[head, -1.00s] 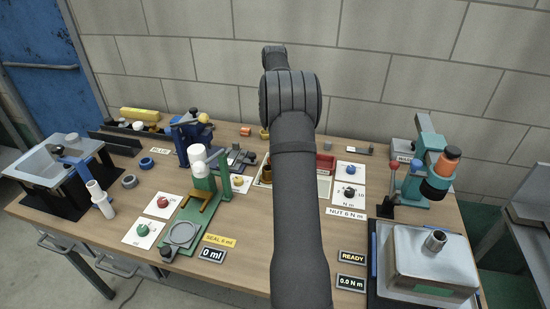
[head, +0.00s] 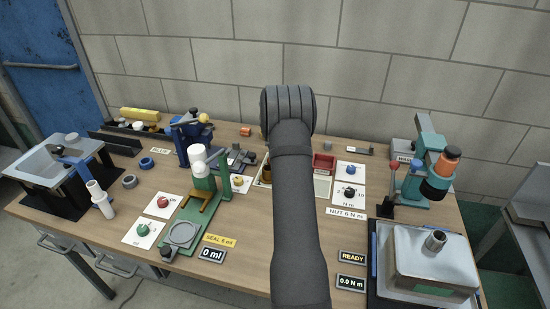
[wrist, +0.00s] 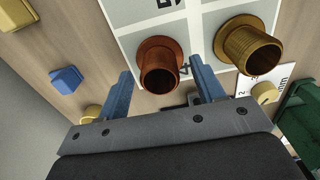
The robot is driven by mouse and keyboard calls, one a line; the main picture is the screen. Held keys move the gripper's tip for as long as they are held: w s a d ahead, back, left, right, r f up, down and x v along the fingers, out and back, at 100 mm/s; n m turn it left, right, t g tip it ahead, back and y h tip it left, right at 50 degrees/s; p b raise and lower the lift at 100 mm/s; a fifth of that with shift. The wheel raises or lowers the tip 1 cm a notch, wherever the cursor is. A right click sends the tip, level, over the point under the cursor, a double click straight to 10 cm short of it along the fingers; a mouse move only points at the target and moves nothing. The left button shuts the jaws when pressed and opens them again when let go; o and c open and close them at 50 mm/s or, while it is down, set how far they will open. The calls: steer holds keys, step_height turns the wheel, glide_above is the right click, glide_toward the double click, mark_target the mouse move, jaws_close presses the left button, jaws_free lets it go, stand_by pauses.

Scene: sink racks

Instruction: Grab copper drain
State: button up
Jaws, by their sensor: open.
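In the wrist view the copper drain (wrist: 160,66), a reddish flanged tube, stands on a light grey marked panel (wrist: 128,15). My gripper (wrist: 160,69) is open, with one blue finger on each side of the copper drain as seen from the wrist. I cannot tell whether either finger touches it. A yellowish brass drain (wrist: 250,48) of similar shape stands to the right, outside the right finger. In the head view my arm hides the gripper, and I cannot clearly make out the copper drain there.
A blue block (wrist: 66,79) lies left of the left finger. A green part (wrist: 300,112) is at the right edge of the wrist view. In the head view a red bin (head: 323,164) is right of my arm, and a teal press (head: 428,165) stands farther right.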

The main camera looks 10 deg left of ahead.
steer(key=shift+f, duration=0.75)
steer(key=shift+c, duration=0.4)
steer(key=c, duration=1.1)
steer(key=shift+o, duration=0.2)
